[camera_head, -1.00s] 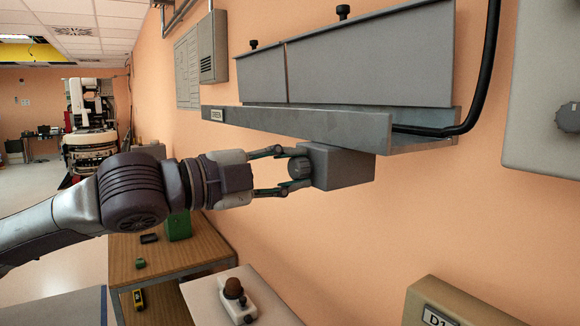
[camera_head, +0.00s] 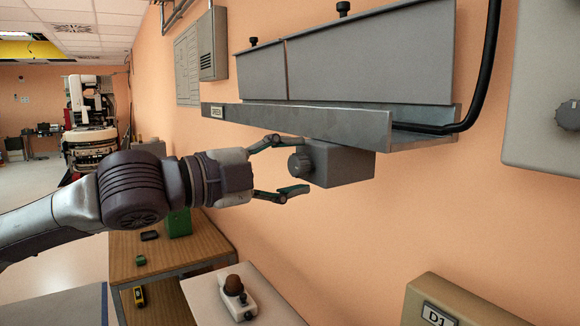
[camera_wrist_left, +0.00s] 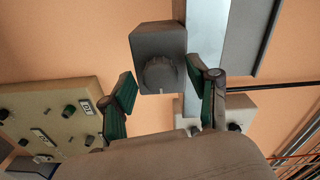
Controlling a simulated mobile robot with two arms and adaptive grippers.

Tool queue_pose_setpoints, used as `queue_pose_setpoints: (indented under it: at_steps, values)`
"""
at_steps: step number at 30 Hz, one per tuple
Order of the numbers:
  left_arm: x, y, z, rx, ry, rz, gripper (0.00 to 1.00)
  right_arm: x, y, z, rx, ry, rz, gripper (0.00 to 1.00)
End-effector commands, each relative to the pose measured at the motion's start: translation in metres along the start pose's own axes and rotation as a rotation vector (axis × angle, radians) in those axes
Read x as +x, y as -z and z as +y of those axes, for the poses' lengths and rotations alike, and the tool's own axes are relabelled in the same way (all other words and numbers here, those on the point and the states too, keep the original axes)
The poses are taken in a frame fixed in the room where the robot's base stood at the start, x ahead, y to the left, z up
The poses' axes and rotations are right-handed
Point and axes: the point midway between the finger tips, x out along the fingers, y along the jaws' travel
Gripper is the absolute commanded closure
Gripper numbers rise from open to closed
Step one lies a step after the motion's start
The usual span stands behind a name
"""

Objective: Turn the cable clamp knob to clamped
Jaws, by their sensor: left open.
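The cable clamp is a grey box (camera_head: 345,164) under the grey tray on the orange wall, with a round ribbed knob (camera_head: 298,163) on its face toward my gripper. My left gripper (camera_head: 296,164) is open, with one finger above and one below the knob, and neither seems to touch it in the head view. In the left wrist view the knob (camera_wrist_left: 160,74) lies between the two spread green-padded fingers (camera_wrist_left: 160,92), on the grey box (camera_wrist_left: 158,42). I cannot read any mark showing the knob's setting. My right gripper is not in view.
The grey tray (camera_head: 300,118) carries two grey covers (camera_head: 370,60) and a black cable (camera_head: 488,70) right above the clamp. A wooden table (camera_head: 165,258) and a white surface with a brown-knobbed device (camera_head: 234,287) stand below. A beige D1 box (camera_head: 455,308) is at lower right.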

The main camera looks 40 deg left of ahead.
Motion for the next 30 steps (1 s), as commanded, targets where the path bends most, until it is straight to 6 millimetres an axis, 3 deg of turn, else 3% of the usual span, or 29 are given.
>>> queue_pose_setpoints:
  at_steps: [8, 30]
  values:
    - [-0.006, 0.001, 0.0, 0.008, -0.003, 0.0, 0.4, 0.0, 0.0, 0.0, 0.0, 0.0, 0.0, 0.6]
    - [-0.088, 0.0, -0.003, 0.0, 0.01, -0.003, 0.4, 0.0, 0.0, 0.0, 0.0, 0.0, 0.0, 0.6]
